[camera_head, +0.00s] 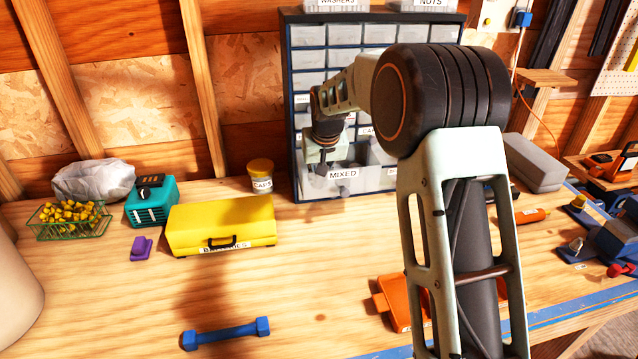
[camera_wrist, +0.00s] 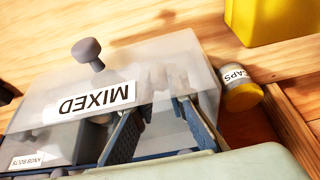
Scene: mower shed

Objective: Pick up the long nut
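I cannot make out the long nut for sure in either view. The drawer labelled MIXED (camera_head: 372,178) is pulled out from the cabinet and has a cloudy see-through front with a grey knob; its front also shows in the wrist view (camera_wrist: 188,62). My gripper (camera_head: 325,165) points down into this drawer. In the wrist view my two dark fingers (camera_wrist: 165,108) are spread apart behind the drawer front. Pale, blurred shapes show through the front by the fingertips; I cannot tell what they are. Nothing is clearly held between the fingers.
A yellow-lidded CAPS jar (camera_head: 261,176) stands left of the drawer, with a yellow case (camera_head: 220,225) nearer. A blue bar with thick ends (camera_head: 226,333) lies in front. The bench between them is clear.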

